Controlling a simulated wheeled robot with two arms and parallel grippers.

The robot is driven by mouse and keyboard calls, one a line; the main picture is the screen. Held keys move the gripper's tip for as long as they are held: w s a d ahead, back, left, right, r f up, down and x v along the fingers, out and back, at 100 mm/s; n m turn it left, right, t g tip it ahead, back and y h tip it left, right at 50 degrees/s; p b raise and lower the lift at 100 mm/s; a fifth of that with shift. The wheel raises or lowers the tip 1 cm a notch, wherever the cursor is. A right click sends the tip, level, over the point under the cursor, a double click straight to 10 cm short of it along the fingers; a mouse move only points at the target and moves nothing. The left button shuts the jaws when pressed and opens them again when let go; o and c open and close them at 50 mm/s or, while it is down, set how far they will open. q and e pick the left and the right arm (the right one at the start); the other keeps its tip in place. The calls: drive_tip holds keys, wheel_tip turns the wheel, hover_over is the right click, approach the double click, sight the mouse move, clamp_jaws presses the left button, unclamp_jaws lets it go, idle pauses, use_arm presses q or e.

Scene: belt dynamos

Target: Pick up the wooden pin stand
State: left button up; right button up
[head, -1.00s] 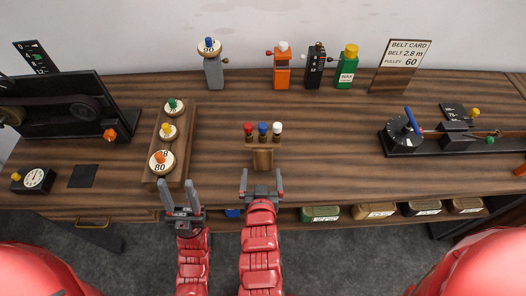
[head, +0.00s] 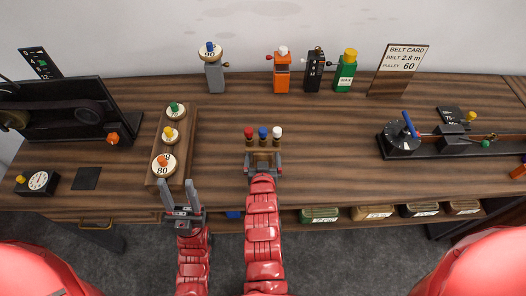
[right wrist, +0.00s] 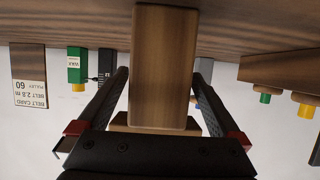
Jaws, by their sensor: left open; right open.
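The wooden pin stand (head: 262,154) stands on the table near its middle front, with red, blue and white-topped pins in a row. My right gripper (head: 263,163) is open with its fingers on either side of the stand's lower part. In the right wrist view the stand's wooden block (right wrist: 165,65) fills the space between the open fingers, with small gaps visible beside it. My left gripper (head: 180,196) is open and empty at the table's front edge, close to the wooden pulley tray.
The wooden tray with numbered pulleys (head: 182,182) lies left of the stand. A grey post (head: 214,76), an orange holder (head: 282,74), a black box (head: 314,74) and a green wax bottle (head: 345,76) stand at the back.

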drive_tip(key=shift+w+f, duration=0.2)
drive_tip(key=shift+w, duration=0.3)
clamp_jaws()
